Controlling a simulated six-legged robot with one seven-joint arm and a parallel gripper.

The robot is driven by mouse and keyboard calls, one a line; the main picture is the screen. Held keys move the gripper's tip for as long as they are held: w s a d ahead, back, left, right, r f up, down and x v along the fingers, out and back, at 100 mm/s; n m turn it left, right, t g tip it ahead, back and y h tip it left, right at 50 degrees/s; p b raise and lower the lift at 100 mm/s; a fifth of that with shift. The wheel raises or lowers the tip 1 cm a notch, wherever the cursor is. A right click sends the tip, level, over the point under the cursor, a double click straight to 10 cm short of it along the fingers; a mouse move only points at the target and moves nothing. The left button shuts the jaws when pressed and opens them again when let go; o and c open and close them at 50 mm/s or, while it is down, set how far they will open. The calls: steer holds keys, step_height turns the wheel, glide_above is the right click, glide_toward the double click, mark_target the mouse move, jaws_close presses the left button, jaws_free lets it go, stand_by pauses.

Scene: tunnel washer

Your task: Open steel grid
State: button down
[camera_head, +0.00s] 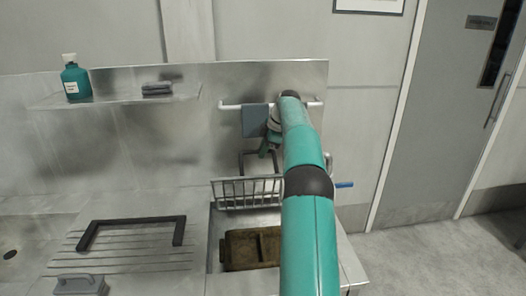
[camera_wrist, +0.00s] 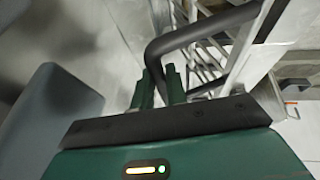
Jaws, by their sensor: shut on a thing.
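The steel grid (camera_head: 245,193) stands steeply tilted up at the back of the sink basin in the head view, its bars showing left of my arm. Its dark handle (camera_head: 242,163) rises above its upper edge. In the wrist view the black handle (camera_wrist: 195,34) curves close in front of my gripper, with the grid's pale bars (camera_wrist: 212,62) behind it. My gripper (camera_wrist: 162,86) is shut on the handle, its two green fingers at the bar's bend. In the head view my arm hides the grid's right part and much of the gripper.
A brown tray (camera_head: 238,251) lies in the open basin. A grey cloth (camera_head: 255,120) hangs on a white rail (camera_head: 231,106) close behind my gripper. A black handle (camera_head: 132,221) lies on the ribbed drainboard at left. A shelf (camera_head: 118,101) holds a teal bottle (camera_head: 75,80).

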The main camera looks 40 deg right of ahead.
steer(key=shift+d+f, duration=0.1)
steer(key=c, duration=1.4)
jaws_free()
steer(key=shift+v, duration=3.8)
